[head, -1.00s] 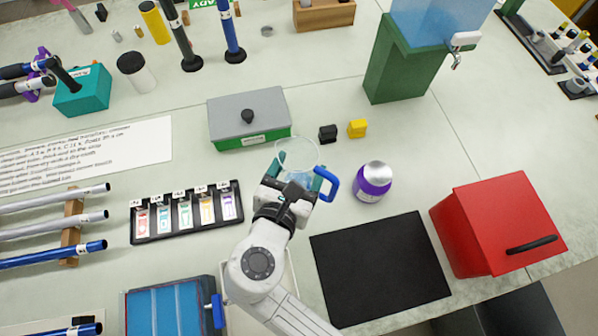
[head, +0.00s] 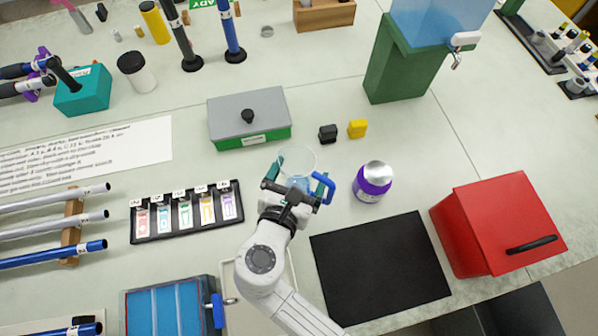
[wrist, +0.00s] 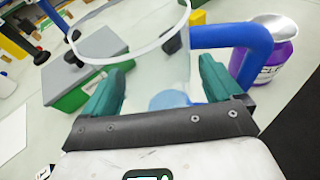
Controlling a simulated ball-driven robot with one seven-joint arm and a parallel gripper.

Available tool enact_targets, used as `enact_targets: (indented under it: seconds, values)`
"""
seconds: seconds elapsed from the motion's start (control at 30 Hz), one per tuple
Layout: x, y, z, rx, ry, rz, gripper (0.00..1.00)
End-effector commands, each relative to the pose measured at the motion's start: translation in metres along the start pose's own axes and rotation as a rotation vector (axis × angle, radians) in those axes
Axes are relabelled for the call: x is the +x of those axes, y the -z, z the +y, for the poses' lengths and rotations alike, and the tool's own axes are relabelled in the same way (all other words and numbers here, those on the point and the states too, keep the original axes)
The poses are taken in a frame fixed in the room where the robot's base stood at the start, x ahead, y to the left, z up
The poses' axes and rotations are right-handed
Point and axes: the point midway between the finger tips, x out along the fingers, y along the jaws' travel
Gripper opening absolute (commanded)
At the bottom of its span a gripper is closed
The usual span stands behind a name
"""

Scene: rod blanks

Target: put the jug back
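The jug (head: 297,160) is a clear vessel with a blue handle (head: 325,187) on its right side and a little blue at its bottom. It stands about upright in front of the grey-lidded green box in the head view. My gripper (head: 293,183) reaches it from the near side. In the wrist view my gripper's green fingers (wrist: 160,85) lie on both sides of the jug's body, the right one between body and handle. They appear shut on it. The jug's rim (wrist: 125,58) is above the fingers. Whether its base touches the table is hidden.
A purple jar (head: 373,180) stands close right of the handle. The green box (head: 248,118) and small black (head: 327,133) and yellow (head: 357,128) blocks are behind. A black mat (head: 380,270) lies bare at right, beside a red box (head: 500,220). A labelled rack (head: 187,210) is left.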

Motion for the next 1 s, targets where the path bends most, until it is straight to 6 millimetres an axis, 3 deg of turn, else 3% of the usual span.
enact_targets:
  seconds: [0.43,1.0]
  values:
    - [-0.007,-0.002,0.001,-0.002,-0.002,0.000,1.00]
    - [-0.108,-0.002,0.001,0.000,-0.001,0.000,1.00]
